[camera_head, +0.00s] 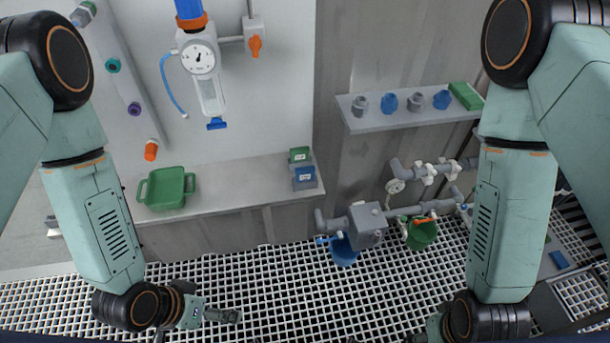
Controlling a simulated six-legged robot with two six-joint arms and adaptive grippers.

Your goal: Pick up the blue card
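A small blue card-like piece with a white label (305,174) stands in a grey holder at the right end of the counter. A similar green piece (300,154) stands just behind it. My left gripper (228,316) is low over the grating, well below and apart from the blue piece; its fingers are small and dark, and I cannot tell whether they are open. My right gripper (424,335) is at the bottom edge, mostly cut off and hidden. Neither gripper touches the card.
A green tray (166,188) sits on the counter (232,188). A shelf (405,118) holds several small fittings. Pipes with a blue bucket (344,252) and a green bucket (421,236) stand to the right. A flat blue item (559,259) lies far right.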

